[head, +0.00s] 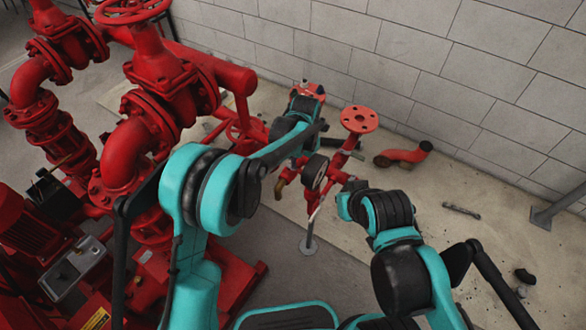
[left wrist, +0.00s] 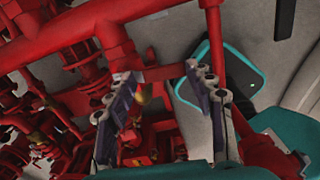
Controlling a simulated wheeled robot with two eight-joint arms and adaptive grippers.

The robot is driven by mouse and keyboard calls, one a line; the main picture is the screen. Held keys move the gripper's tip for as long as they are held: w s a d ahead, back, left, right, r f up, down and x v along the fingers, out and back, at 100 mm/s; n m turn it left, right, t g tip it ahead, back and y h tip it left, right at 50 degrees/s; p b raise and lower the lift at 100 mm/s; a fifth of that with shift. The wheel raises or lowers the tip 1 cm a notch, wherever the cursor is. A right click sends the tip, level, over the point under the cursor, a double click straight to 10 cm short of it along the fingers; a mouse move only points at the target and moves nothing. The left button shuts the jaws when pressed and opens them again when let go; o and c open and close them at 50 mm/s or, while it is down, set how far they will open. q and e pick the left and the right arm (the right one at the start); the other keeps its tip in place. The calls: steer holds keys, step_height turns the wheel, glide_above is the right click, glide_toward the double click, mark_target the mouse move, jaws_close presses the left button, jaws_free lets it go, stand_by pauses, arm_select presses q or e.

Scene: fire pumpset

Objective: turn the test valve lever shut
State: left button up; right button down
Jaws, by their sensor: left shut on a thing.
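In the left wrist view my left gripper (left wrist: 160,74) has its two fingers around a short red bar, which I take to be the test valve lever (left wrist: 167,71). The bar spans the gap between the fingertips. A small brass-coloured part (left wrist: 143,94) shows just below it. In the head view my left arm reaches over to the red test pipework (head: 345,155) near the wall, and the wrist hides the fingers and most of the lever. My right arm is folded at the lower right, and I cannot make out its gripper.
Large red pumps and pipes (head: 130,150) fill the left side. A red elbow pipe (head: 405,154) and a grey bar (head: 461,211) lie on the floor.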

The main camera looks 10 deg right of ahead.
arm_select(q)
steer(key=shift+w+d+n, duration=0.2)
steer(key=shift+n, duration=0.3)
steer(key=o, duration=1.7)
step_height(320, 180, up, 12)
